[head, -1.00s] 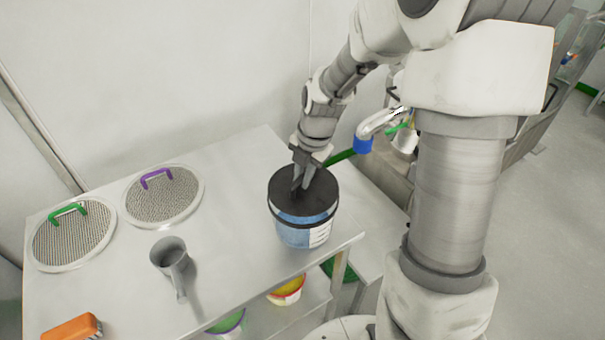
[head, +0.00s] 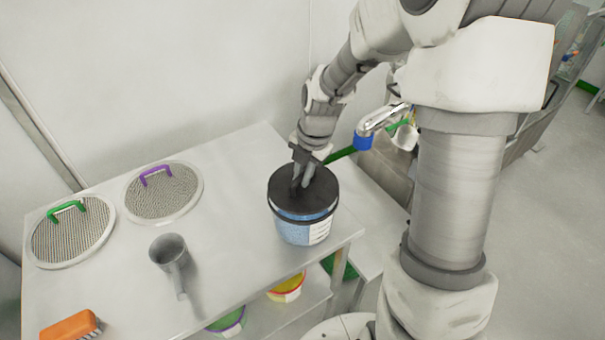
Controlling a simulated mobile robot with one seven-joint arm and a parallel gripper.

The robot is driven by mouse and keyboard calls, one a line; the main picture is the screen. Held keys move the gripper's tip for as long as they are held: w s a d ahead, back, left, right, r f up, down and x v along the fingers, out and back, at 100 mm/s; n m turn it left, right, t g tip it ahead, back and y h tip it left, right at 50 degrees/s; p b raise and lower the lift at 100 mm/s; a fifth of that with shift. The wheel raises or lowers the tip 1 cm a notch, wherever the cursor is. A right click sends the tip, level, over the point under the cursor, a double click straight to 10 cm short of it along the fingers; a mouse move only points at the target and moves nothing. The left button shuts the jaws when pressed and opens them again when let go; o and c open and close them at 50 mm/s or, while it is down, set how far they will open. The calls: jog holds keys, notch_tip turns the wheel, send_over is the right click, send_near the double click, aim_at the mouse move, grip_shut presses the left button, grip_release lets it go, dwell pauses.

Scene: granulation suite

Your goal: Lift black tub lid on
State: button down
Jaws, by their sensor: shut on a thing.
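The black lid (head: 314,201) sits over the mouth of a blue tub (head: 294,232) with a white label, near the right end of the steel table. My gripper (head: 298,186) points down at the middle of the lid, shut on the lid. The part it grips is hidden by the fingers. The lid covers the tub's opening; I cannot tell whether it is fully seated all round.
On the steel table (head: 110,292) are a grey scoop (head: 170,252), a sieve with a purple handle (head: 162,193), a sieve with a green handle (head: 72,232) and an orange block (head: 70,327). Tubs stand on the shelf below. A tap (head: 380,122) is behind, right of my gripper.

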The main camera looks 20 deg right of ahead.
aim_at(314, 194)
jog(key=shift+f+b, duration=0.65)
jog(key=shift+f, duration=0.3)
jog(key=c, duration=0.8)
grip_release()
jog(key=shift+r, duration=0.1)
jog(key=s+r, duration=0.1)
jog(key=r, duration=0.4)
jog(key=d+r+p, duration=0.1)
jog(key=r, duration=0.5)
jog(key=s+d+r, duration=0.1)
jog(key=r, duration=0.5)
jog(key=shift+s+d, duration=0.1)
jog(key=shift+s, duration=0.2)
jog(key=s+r+m+t, duration=0.1)
jog(key=s+m, duration=0.5)
jog(key=m, duration=0.2)
jog(key=s+a+r+m+t+h, duration=0.1)
jog(key=s+m, duration=0.4)
jog(key=m, duration=0.4)
jog(key=s+a+r+m+t, duration=0.1)
jog(key=s+r+m+t, duration=0.1)
jog(key=s+m, duration=0.4)
jog(key=shift+s+m, duration=0.15)
jog(key=shift+m, duration=0.65)
jog(key=shift+s+m, duration=0.15)
jog(key=shift+m, duration=0.65)
